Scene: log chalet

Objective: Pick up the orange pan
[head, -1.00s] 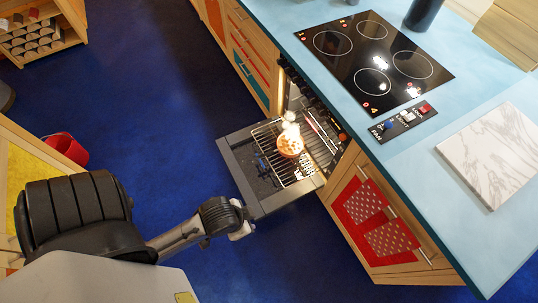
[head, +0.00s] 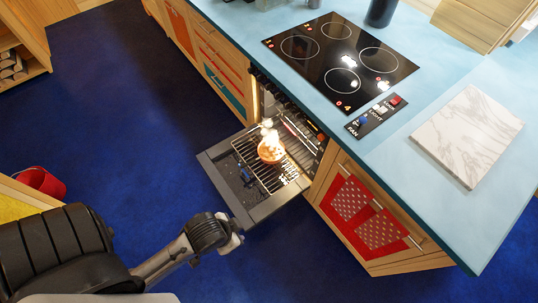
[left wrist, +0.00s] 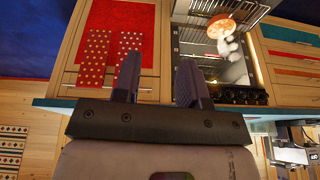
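The orange pan (head: 270,152) is a small round orange dish on the wire rack of the open oven, brightly lit, with a pale glowing shape above it. In the left wrist view the orange pan (left wrist: 222,27) shows near the top, right of the fingers, partly covered by the whitish shape. My left gripper (left wrist: 160,80) is open and empty, its two dark fingers apart. In the head view my left gripper (head: 234,242) is near the outer corner of the oven door, apart from the pan. My right gripper is not in view.
The oven door (head: 218,178) is folded down, with the wire rack (head: 286,182) over it. A blue counter (head: 420,110) with a black cooktop (head: 338,62) stands above. A red cabinet front (head: 350,200) is beside the oven. The blue floor (head: 130,130) left of the door is clear.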

